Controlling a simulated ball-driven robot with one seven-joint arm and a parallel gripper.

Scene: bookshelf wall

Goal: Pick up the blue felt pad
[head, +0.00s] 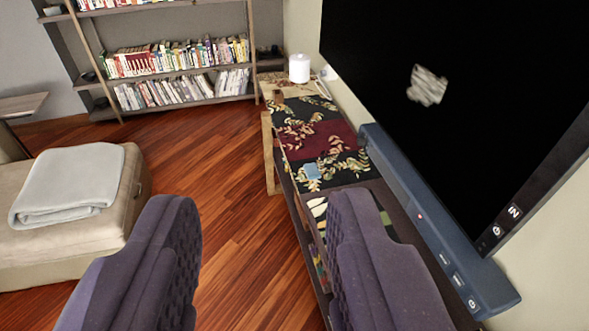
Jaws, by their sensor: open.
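The blue felt pad (312,171) is a small light blue square. It lies on the dark, leaf-patterned runner on top of the low console (288,186), near its left edge. My gripper (267,215) is open, with two dark purple fingers spread wide in the lower part of the head view. Nothing is between the fingers. The pad shows just beyond the tip of the right finger and apart from it. The right finger hides part of the near end of the console.
A large black screen (450,100) and a blue soundbar (430,225) stand along the console's right side. A white candle (299,68) stands at its far end. A beige ottoman (130,190) with a folded grey blanket (70,182) is at left. Wooden floor between is clear.

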